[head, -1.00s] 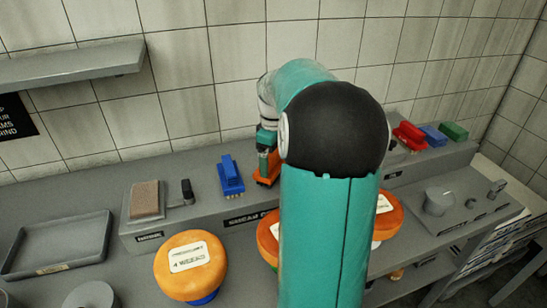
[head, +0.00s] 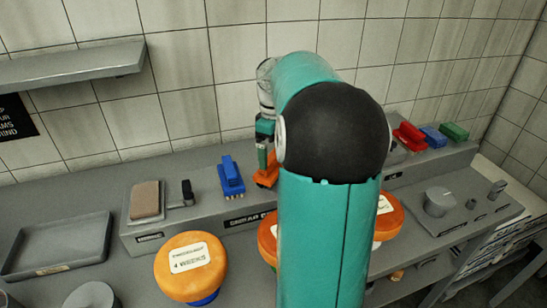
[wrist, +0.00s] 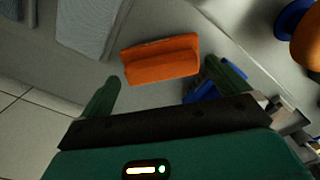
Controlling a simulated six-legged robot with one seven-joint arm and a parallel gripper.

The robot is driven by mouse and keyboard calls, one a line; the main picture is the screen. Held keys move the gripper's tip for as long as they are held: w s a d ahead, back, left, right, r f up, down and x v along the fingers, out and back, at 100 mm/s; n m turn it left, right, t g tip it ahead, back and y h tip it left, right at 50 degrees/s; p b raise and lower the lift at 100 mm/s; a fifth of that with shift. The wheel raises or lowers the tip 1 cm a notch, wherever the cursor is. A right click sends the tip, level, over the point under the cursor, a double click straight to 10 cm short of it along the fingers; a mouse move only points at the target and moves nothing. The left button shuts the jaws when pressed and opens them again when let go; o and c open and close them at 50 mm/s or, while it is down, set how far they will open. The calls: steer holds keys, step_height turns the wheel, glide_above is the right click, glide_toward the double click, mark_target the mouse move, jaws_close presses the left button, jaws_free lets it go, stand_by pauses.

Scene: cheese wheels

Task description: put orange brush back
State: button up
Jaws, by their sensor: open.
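The orange brush (head: 266,176) is on the grey ledge, right of the blue brush (head: 231,175), partly hidden by my arm in the head view. In the wrist view the orange brush (wrist: 160,58) lies just beyond my fingertips, with bare grey ledge around it. My gripper (wrist: 163,75) is open, one green finger on each side of the brush's line, and I see gaps between the fingers and the brush. The blue brush (wrist: 202,93) is partly hidden behind the right finger in the wrist view.
A sponge block (head: 146,200) sits left on the ledge. Red (head: 409,136), blue (head: 433,137) and green (head: 454,131) brushes stand at the right. Orange cheese wheels (head: 190,266) stand in front. The tiled wall is close behind, with a shelf (head: 70,65) upper left.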

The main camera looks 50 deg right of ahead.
step_height(320, 180, up, 9)
steer(key=shift+f, duration=0.2)
steer(key=s+a+m+t+h, duration=0.1)
steer(key=a+t, duration=0.1)
steer(key=a, duration=1.8)
steer(key=s+a+f+t, duration=0.1)
steer(key=s+a+f, duration=0.1)
steer(key=a, duration=0.3)
steer(key=s+a+f+m+t, duration=0.1)
steer(key=s+a+f, duration=0.1)
steer(key=s+a, duration=0.3)
steer(key=s+a+f+m+t+y, duration=0.1)
steer(key=s+a+f, duration=0.1)
steer(key=a, duration=0.3)
steer(key=shift+s+f+t, duration=0.15)
steer(key=shift+s+f, duration=0.05)
steer(key=shift+s, duration=0.25)
steer(key=shift+s+f+t, duration=0.15)
steer(key=shift+s, duration=0.3)
